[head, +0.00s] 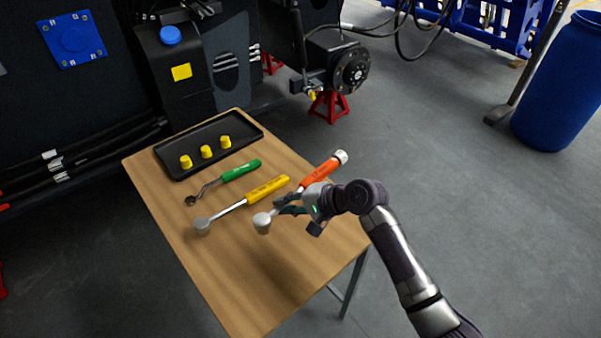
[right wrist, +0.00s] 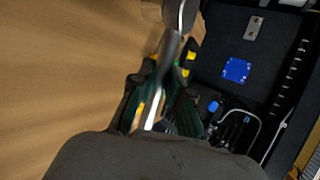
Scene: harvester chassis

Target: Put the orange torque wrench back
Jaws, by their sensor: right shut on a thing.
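The orange torque wrench (head: 321,171) has an orange handle and a grey head, and lies across my right gripper (head: 284,205) at the right side of the wooden table (head: 265,301). The right gripper is shut on its shaft. In the right wrist view the metal shaft (right wrist: 166,60) runs between the fingers (right wrist: 160,95). I cannot tell whether the wrench touches the table or is held just above it. My left gripper is not in view.
A yellow-handled wrench (head: 265,189) and a green-handled ratchet (head: 241,171) lie left of the orange wrench. A black tray (head: 165,155) with several yellow caps (head: 206,152) is at the table's back. The table's front is clear. A blue barrel (head: 560,90) stands far right.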

